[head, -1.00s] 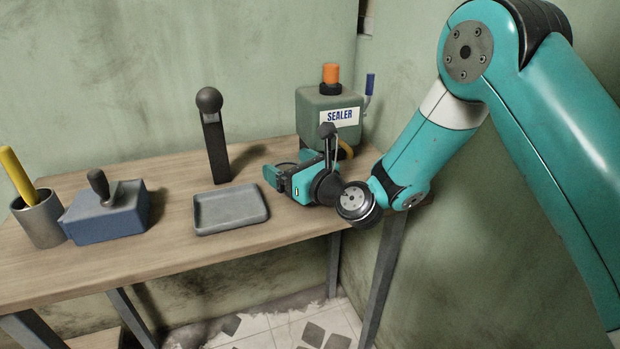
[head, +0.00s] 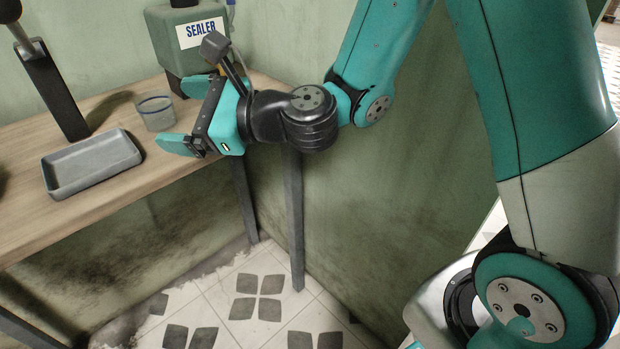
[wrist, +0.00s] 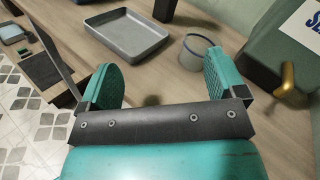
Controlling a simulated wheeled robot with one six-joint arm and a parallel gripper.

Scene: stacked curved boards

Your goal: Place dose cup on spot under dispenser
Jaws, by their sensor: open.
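The dose cup (head: 157,112), a small translucent grey cup with a blue rim, stands upright on the bench in front of the dispenser. It also shows in the wrist view (wrist: 193,53), just beyond the right finger, which overlaps its edge. My gripper (head: 187,116) is open and empty, its fingers pointing at the cup; both fingers show in the wrist view (wrist: 160,72). The dispenser (head: 182,52) is a green canister labelled SEALER at the back of the bench. Its brass spout (wrist: 287,78) shows at the right of the wrist view. I cannot make out the spot under it.
A grey tray (head: 92,163) lies left of the cup. A dark upright post (head: 55,90) stands behind the tray. The bench's front and right edges (head: 120,205) are close to my gripper. A green wall (head: 370,200) stands to the right.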

